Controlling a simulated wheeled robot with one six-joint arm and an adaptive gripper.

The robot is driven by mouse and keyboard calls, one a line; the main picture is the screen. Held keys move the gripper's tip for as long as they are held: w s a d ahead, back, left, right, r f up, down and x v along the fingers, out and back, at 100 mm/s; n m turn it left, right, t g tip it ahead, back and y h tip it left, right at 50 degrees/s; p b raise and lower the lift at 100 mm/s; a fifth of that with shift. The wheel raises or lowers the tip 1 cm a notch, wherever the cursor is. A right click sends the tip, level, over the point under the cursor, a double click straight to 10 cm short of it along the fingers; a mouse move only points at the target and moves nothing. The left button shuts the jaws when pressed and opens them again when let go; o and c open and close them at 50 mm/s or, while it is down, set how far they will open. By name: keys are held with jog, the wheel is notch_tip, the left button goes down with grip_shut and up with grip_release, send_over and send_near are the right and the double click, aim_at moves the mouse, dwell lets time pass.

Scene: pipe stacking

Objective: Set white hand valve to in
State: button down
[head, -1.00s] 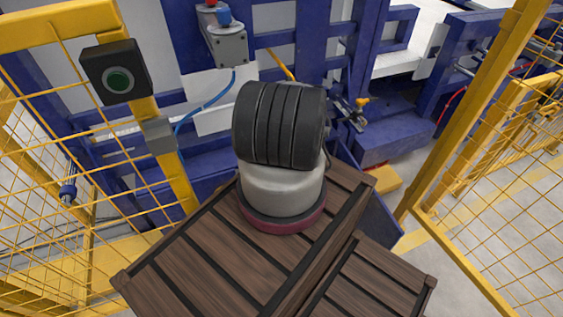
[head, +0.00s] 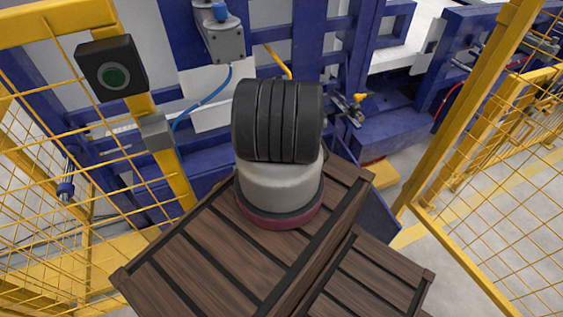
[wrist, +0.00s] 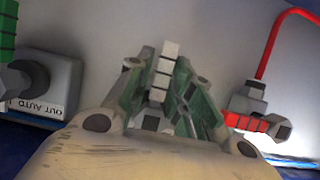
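My gripper (wrist: 165,55) is at the middle of the wrist view, its fingers drawn together with pale segmented pads between them. I see nothing held in it. A grey box (wrist: 60,82) with a dark round part and a label reading "OUT AUTO" upside down is at the left of the wrist view, apart from my gripper. A green fitting (wrist: 8,28) is beside it at the left edge. I cannot make out the white hand valve's handle or its setting. In the head view my gripper is hidden behind my arm.
A red pipe (wrist: 268,50) with a grey and red fitting (wrist: 252,112) is at the right of the wrist view. Yellow fencing (head: 60,125) stands left and right.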

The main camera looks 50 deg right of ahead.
dwell(0.5)
jog(key=shift+w+a+r+m+t+y, duration=0.15)
jog(key=shift+a+m+t+y, duration=0.25)
jog(key=shift+m, duration=0.5)
jog(key=shift+w+a+r+m+t+y, duration=0.2)
jog(key=shift+m+t+y, duration=0.3)
jog(key=shift+m, duration=0.4)
jog(key=shift+w+a+r+m+t+y, duration=0.15)
jog(key=shift+a+m+t+y, duration=0.25)
jog(key=shift+m, duration=0.5)
jog(key=c, duration=1.5)
grip_release()
jog(key=shift+o, duration=0.2)
jog(key=v, duration=1.2)
jog(key=shift+r, duration=0.2)
